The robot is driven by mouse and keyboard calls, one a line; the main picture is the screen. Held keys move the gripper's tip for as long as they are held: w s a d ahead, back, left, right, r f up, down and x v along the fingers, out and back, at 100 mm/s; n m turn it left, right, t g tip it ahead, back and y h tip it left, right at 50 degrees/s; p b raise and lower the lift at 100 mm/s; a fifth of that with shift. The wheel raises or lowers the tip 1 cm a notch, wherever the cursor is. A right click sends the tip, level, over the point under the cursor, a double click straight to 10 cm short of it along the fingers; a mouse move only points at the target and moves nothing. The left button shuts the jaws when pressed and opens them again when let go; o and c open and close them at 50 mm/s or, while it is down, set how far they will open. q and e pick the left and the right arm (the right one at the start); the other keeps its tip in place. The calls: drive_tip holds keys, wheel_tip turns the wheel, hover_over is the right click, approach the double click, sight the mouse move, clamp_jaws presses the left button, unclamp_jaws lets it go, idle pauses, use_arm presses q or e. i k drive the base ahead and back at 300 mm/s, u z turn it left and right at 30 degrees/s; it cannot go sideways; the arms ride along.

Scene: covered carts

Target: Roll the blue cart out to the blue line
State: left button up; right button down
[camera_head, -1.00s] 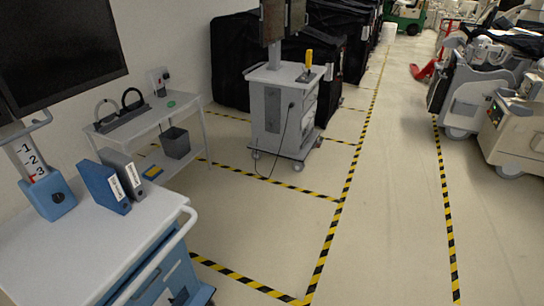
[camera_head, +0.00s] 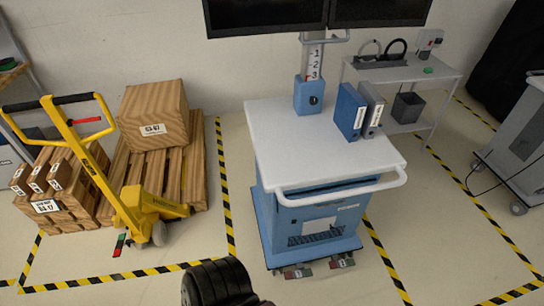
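No blue line is in view. A black ridged part of my own arm shows at the bottom edge, in front of the cart and apart from it. Neither gripper shows.
A yellow pallet jack (camera_head: 140,205) and a wooden pallet with boxes (camera_head: 153,112) stand left of the cart. A grey shelf table (camera_head: 420,75) is behind it at right; a grey cart (camera_head: 512,150) stands far right. Yellow-black tape (camera_head: 228,190) runs along both sides. The floor in front is clear.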

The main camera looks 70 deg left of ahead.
sight(298, 146)
drive_tip(key=u, duration=0.4)
drive_tip(key=k, duration=0.9)
drive_tip(key=u, duration=1.15)
drive_tip(key=i, duration=0.95)
drive_tip(key=z, duration=0.2)
drive_tip(key=k, duration=0.3)
drive_tip(key=u, duration=0.85)
drive_tip(key=i, duration=0.35)
drive_tip(key=z, duration=0.35)
